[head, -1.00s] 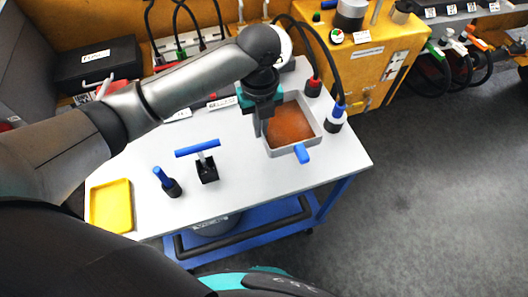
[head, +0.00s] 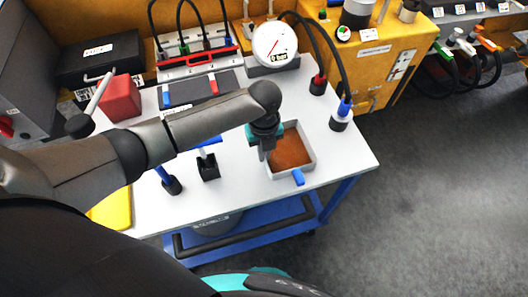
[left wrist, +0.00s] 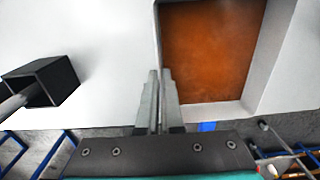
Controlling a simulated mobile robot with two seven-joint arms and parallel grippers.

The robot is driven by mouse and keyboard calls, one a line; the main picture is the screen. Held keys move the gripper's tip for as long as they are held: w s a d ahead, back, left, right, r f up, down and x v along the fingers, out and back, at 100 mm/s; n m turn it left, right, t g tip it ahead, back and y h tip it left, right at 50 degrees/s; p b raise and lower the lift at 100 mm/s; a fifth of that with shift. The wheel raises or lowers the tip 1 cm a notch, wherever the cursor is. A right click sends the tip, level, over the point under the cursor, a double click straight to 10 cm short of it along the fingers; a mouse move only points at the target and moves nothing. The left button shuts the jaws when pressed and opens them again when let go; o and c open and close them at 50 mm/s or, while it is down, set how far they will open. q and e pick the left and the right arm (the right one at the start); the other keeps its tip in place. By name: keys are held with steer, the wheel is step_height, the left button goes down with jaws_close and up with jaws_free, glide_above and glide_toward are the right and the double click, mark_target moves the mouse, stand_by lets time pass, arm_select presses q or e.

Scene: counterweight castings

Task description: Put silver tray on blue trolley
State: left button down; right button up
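The silver tray (head: 309,158), a square open box with a rust-brown inside and a blue tab, is over the right part of the white table. My left gripper (head: 266,150) is at its left wall. In the left wrist view the fingers (left wrist: 160,103) are close together, pinching the wall of the tray (left wrist: 278,55). I cannot tell whether the tray touches the table. The blue trolley (head: 262,217) with a black bar shows low, beneath the table's front edge, partly hidden. My right gripper is not in view.
A black block with a blue T-handle (head: 208,167) and a blue-topped plug (head: 171,184) stand left of the tray. A yellow dish (head: 112,212) lies at the front left. A round gauge (head: 275,45) and cabled plugs (head: 339,120) stand behind. Grey floor is free at right.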

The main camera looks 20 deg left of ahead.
arm_select(q)
steer(key=c, duration=1.1)
jaws_free()
steer(key=shift+f, duration=0.1)
step_height(320, 180, up, 12)
steer(key=shift+r+p, duration=0.2)
steer(key=shift+p, duration=0.75)
